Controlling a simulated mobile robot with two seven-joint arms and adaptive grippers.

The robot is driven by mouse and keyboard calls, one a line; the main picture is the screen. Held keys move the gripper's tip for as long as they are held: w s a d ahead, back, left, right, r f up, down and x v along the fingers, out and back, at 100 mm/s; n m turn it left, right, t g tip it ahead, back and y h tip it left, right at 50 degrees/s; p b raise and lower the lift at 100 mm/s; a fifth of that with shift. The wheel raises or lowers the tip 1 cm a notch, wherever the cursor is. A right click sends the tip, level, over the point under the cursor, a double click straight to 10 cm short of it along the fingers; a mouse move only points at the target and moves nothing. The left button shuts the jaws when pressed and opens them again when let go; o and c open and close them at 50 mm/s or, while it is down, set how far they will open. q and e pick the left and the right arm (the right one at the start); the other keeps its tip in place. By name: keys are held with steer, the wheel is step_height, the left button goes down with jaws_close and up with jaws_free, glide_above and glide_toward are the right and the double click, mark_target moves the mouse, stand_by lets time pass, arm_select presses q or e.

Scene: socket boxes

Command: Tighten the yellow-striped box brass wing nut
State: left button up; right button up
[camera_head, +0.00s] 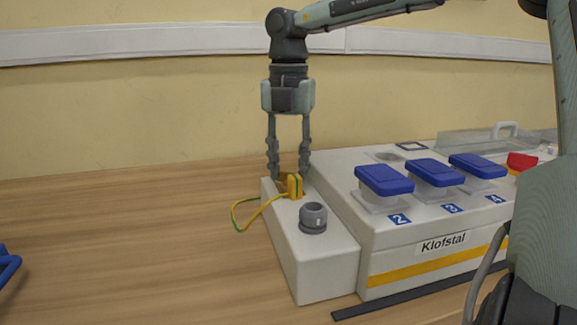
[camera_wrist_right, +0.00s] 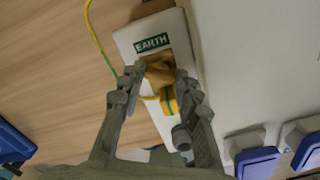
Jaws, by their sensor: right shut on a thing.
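The yellow-striped box is a large white box (camera_head: 420,262) with a yellow stripe and the label "Klofstal", right of centre in the head view. A narrow white part on its left side carries the brass wing nut, which shows in the right wrist view (camera_wrist_right: 160,73) beside a green "EARTH" label (camera_wrist_right: 152,43). My right gripper (camera_head: 289,178) points straight down over this part. In the wrist view its fingers (camera_wrist_right: 158,80) are on both sides of the wing nut and shut on it. A yellow-green wire (camera_head: 258,212) with a yellow lug (camera_head: 295,187) sits by the nut. My left gripper is not in view.
Several blue-lidded sockets (camera_head: 384,180) line the box top to the right. A blue object (camera_head: 8,265) is at the left edge. The wooden table (camera_head: 130,240) is clear between.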

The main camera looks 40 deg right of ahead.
mark_target(289, 171)
steer(key=o, duration=0.9)
steer(key=shift+c, duration=0.2)
steer(key=shift+r, duration=0.1)
step_height(289, 171, up, 12)
steer(key=shift+c, duration=0.3)
